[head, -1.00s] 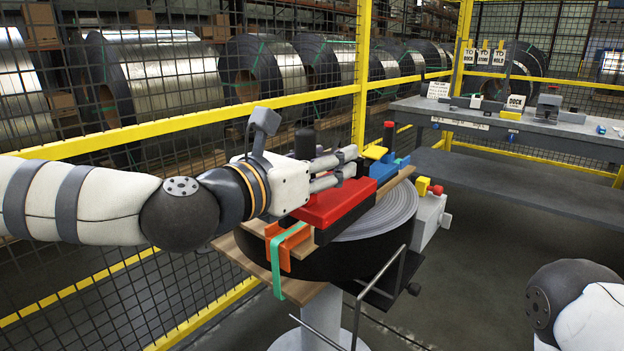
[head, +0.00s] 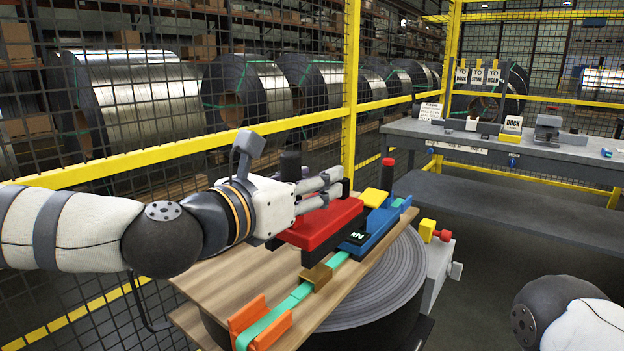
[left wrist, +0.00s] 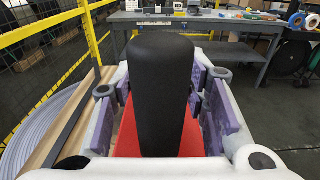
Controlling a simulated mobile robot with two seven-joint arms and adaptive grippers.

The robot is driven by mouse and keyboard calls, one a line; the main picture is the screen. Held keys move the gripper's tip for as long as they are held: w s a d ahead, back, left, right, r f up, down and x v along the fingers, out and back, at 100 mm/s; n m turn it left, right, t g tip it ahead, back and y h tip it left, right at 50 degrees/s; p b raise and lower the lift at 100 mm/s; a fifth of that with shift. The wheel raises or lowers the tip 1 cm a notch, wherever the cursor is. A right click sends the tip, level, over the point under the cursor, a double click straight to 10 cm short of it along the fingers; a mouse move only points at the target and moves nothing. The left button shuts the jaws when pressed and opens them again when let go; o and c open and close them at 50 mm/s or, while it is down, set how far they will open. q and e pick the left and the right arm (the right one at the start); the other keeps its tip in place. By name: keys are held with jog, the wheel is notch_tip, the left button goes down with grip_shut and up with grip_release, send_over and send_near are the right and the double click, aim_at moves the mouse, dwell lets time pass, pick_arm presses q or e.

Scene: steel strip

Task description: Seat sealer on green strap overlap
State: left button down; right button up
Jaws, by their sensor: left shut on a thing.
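My left gripper (head: 322,190) is shut on the upright black handle of the red sealer (head: 322,224). In the left wrist view the black handle (left wrist: 162,90) stands between the purple finger pads, with red body below. The green strap (head: 290,301) runs along the wooden board on the coil (head: 375,290), through an orange bracket (head: 262,322) and a brown clip (head: 317,277), to the blue tool (head: 375,228) with a kN display. The sealer appears beside the blue tool, behind the clip in the head view. Whether it touches the strap is unclear. My right gripper is out of view.
A yellow block (head: 373,198) and a red-topped black post stand near the blue tool. A grey box (head: 435,265) with yellow and red knobs is beside the coil. A yellow-framed mesh fence (head: 170,150) runs behind. A grey workbench (head: 560,155) stands at back right.

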aim_at(310, 213)
pick_arm(q)
jog(key=shift+s+a+r, duration=0.1)
jog(key=shift+s+r, duration=0.05)
jog(key=shift+r, duration=0.35)
notch_tip(310, 213, down, 6)
jog(key=shift+r+b, duration=0.2)
jog(key=shift+b, duration=0.75)
jog(key=shift+f, duration=0.45)
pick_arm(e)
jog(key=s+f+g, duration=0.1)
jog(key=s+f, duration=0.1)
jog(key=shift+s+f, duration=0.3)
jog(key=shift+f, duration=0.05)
pick_arm(q)
jog(key=shift+r, duration=0.1)
jog(key=shift+f+b, duration=0.6)
jog(key=shift+f, duration=0.35)
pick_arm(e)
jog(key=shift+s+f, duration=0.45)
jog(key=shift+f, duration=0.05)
pick_arm(q)
jog(key=shift+f, duration=0.3)
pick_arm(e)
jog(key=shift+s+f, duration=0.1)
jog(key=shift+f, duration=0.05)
